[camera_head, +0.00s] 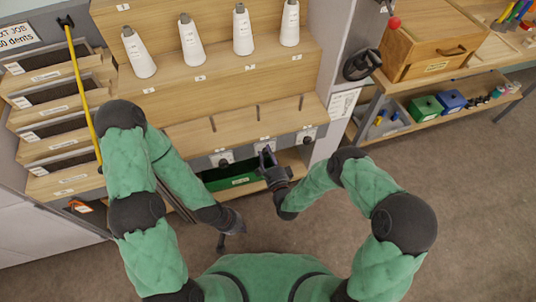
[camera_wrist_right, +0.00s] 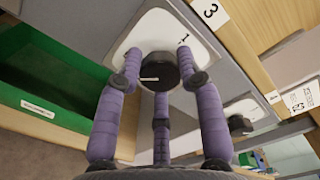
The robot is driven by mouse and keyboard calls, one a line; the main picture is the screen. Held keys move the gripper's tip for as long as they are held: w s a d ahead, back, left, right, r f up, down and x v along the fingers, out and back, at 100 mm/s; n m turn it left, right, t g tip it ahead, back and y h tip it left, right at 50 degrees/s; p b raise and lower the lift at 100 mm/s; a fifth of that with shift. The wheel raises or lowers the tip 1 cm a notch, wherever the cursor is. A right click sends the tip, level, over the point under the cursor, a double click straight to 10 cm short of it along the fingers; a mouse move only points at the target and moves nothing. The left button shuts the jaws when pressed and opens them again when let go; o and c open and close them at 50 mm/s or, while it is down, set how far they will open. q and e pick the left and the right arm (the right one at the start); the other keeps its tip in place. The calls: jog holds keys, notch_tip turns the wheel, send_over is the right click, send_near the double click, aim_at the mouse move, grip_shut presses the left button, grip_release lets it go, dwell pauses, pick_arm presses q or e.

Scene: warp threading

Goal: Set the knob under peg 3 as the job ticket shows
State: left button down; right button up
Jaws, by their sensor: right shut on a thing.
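The label "3" (camera_wrist_right: 211,11) sits on the wooden ledge above a white dial plate (camera_wrist_right: 153,33). A black knob (camera_wrist_right: 158,70) is on this plate, its white pointer line toward the picture's left; a "1" is printed on the plate to its upper right. My right gripper (camera_wrist_right: 162,85) has its purple fingers around the knob, shut on it. In the head view my right gripper (camera_head: 267,158) hides most of that dial. My left gripper (camera_head: 232,224) hangs low, away from the dials; its fingers are too small to tell. A sign reading "60 dents" (camera_head: 31,37) is at the upper left.
Neighbouring knobs (camera_head: 224,163) and (camera_head: 306,140) flank the right gripper. A green bin (camera_head: 230,178) lies below the dials. White thread cones (camera_head: 191,42) stand on the shelf above. A white sheet (camera_head: 343,103) is on the right side panel.

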jog(key=shift+s+a+f+m, duration=0.1)
jog(key=shift+a+m, duration=0.05)
jog(key=shift+m, duration=0.35)
jog(key=shift+s+a+m, duration=0.1)
jog(key=shift+m, duration=0.4)
jog(key=o, duration=1.1)
jog(key=shift+a, duration=0.1)
jog(key=shift+o, duration=0.2)
jog(key=shift+w, duration=0.15)
jog(key=shift+d, duration=0.2)
jog(key=v, duration=1.2)
